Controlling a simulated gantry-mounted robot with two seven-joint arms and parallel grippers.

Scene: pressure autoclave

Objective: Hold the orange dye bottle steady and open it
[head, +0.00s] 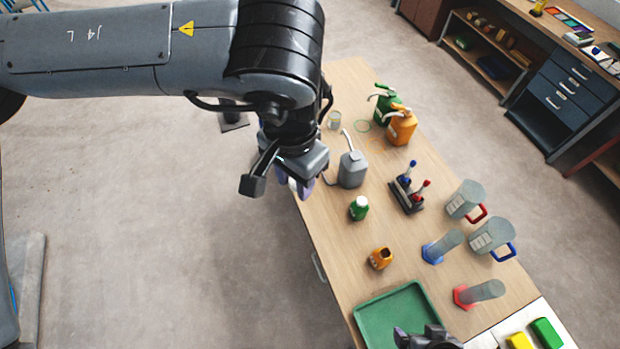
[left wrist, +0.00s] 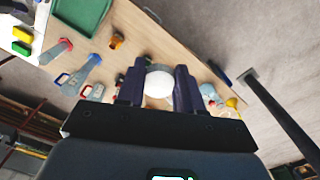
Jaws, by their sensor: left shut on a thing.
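The small orange bottle (head: 380,258) stands on the wooden table between the green bottle and the green tray. Its top looks dark and shows no white cap. It also shows small in the left wrist view (left wrist: 115,41). My left gripper (head: 303,187) is over the table's left edge, up and left of the orange bottle and apart from it. In the left wrist view its purple fingers are shut on a round white cap (left wrist: 159,82); what lies under the cap is mostly hidden. Part of what seems my right gripper (head: 426,338) shows at the bottom edge, its fingers unclear.
A green bottle (head: 359,208) with a white cap stands near the orange bottle. A green tray (head: 362,320) lies at the front. A grey can (head: 352,170), a rack with coloured handles (head: 407,194) and several grey cylinders stand behind and right. Bare table surrounds the orange bottle.

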